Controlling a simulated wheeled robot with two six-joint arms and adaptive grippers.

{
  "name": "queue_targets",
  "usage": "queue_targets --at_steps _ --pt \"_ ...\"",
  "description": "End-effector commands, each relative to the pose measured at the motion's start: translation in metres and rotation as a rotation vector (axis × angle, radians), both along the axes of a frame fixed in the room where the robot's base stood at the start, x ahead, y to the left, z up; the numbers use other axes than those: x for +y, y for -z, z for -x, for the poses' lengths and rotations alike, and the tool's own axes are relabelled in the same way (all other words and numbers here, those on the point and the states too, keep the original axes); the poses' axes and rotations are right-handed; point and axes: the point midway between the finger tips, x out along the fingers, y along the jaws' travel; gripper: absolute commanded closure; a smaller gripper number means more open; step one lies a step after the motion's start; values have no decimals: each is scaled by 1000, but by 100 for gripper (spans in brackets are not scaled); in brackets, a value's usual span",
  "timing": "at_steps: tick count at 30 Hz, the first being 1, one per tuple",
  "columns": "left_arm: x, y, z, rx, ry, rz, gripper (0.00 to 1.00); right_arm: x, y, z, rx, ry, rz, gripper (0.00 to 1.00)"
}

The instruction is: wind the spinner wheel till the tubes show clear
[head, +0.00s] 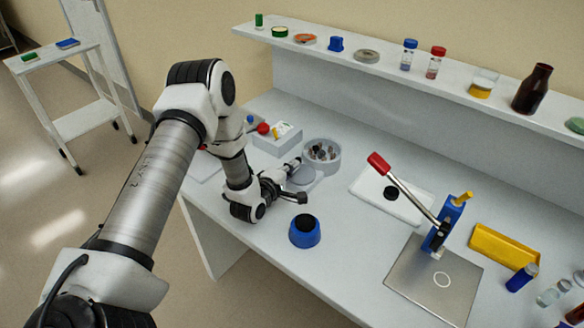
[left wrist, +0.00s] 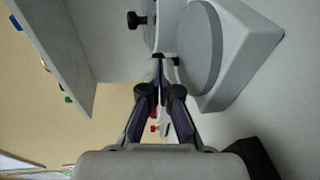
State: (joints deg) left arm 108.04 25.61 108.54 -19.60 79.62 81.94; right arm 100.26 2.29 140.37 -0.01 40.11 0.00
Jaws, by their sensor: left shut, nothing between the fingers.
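The spinner is a round grey bowl (head: 334,164) holding several dark tubes (head: 321,152), with a light grey base and disc (head: 303,178) in front of it. The tubes are too small to tell whether they are clear. In the left wrist view a large grey disc (left wrist: 202,48) sits on a pale base at upper right, and a black knob (left wrist: 135,20) sticks out left at the top. My left gripper (head: 295,164) is at the spinner's left side, partly covering it. In the left wrist view its fingers (left wrist: 158,62) are together and empty, close beside the base. I cannot tell whether they touch it.
A blue pot (head: 305,234) with a black top stands just in front of my left gripper. A white box (head: 277,139) is behind it. To the right are a white mat (head: 413,204) and a red-handled press (head: 440,232). A shelf (head: 400,75) with bottles runs along the back.

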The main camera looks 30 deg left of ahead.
Motion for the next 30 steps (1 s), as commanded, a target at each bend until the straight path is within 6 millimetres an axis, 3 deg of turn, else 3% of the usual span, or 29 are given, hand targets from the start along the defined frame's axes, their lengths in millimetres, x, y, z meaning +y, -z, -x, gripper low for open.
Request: queue_targets --at_steps 22,30 --pt "3 1 -3 -1 129 0 100 0 8 0 0 0 0 100" --pt "6 2 -7 -3 272 -2 100 0 17 0 0 0 0 100"
